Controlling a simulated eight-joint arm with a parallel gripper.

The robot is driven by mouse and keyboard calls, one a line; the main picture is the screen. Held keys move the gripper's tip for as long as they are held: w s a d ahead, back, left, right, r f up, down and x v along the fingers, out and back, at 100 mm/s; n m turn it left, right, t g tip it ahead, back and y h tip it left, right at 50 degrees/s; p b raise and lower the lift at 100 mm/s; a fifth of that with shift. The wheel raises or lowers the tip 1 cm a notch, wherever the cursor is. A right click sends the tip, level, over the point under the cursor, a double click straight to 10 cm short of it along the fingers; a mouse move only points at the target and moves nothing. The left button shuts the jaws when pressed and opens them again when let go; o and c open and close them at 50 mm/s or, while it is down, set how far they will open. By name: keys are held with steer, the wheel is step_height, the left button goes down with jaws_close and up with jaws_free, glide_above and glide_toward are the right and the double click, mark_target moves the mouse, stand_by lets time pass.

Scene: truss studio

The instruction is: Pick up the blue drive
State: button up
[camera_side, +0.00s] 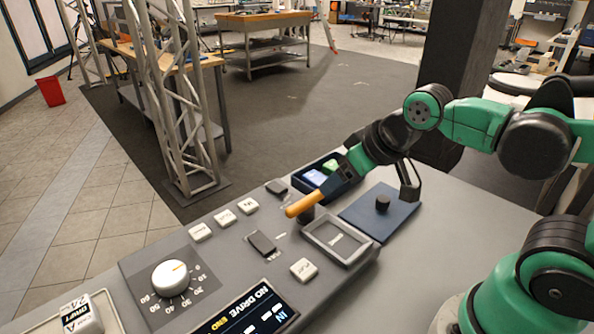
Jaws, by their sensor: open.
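A small blue-violet block (315,177), which looks like the blue drive, sits in a dark navy tray (300,185) at the back of the console. A green block (331,166) sits beside it in the same tray. My gripper (380,184) comes in from the right, above the console, with its jaws apart and nothing seen between them. It is to the right of the blue block and apart from it. An orange rod (303,206) lies in line with the near jaw; I cannot tell whether it belongs to the gripper or is a console lever.
A grey framed recess (337,239) is in front of the tray. A blue plate (360,221) with a black knob (382,203) is to its right. A screen (245,312) reading NO DRIVE, a dial (170,275) and several buttons fill the left. Bare grey surface (440,238) lies right.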

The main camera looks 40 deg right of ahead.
steer(key=w+d+f+g, duration=0.1)
steer(key=w+d, duration=0.4)
steer(key=w, duration=0.2)
steer(key=g, duration=0.1)
glide_above(320, 179)
steer(key=s, duration=0.2)
steer(key=f, duration=0.6)
steer(key=shift+s+a+f, duration=0.15)
steer(key=shift+s+f, duration=0.05)
steer(key=shift+w+f+g, duration=0.15)
steer(key=shift+f+g, duration=0.15)
steer(key=shift+f, duration=0.15)
steer(key=shift+x, duration=2.6)
steer(key=shift+c, duration=0.2)
jaws_close()
steer(key=shift+r, duration=0.1)
